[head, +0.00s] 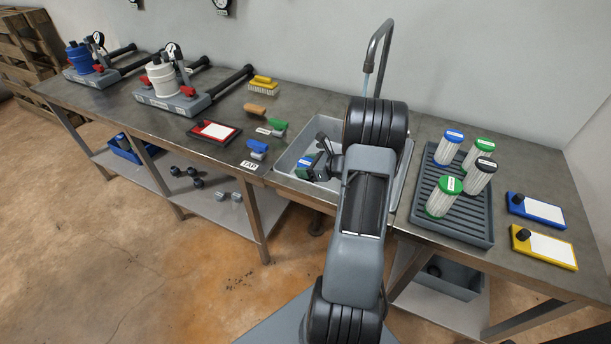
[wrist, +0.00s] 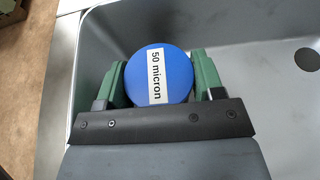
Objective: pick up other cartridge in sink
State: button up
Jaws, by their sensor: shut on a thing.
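A cartridge with a blue round cap labelled "50 micron" (wrist: 150,76) sits between the two green fingers of my gripper (wrist: 157,85) in the wrist view. The fingers touch both sides of the cap. The cartridge's body below the cap is hidden. In the head view my gripper (head: 309,168) is inside the left part of the grey metal sink (head: 398,186), and only a bit of blue shows between the fingers. My arm covers much of the sink. In the wrist view the sink floor (wrist: 265,100) to the right is bare near the drain.
A grey ribbed rack (head: 462,226) right of the sink holds several upright cartridges with blue, green and black caps. A tap (head: 378,50) rises behind the sink.

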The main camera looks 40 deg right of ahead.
jog(key=shift+c, duration=0.7)
jog(key=shift+r, duration=0.15)
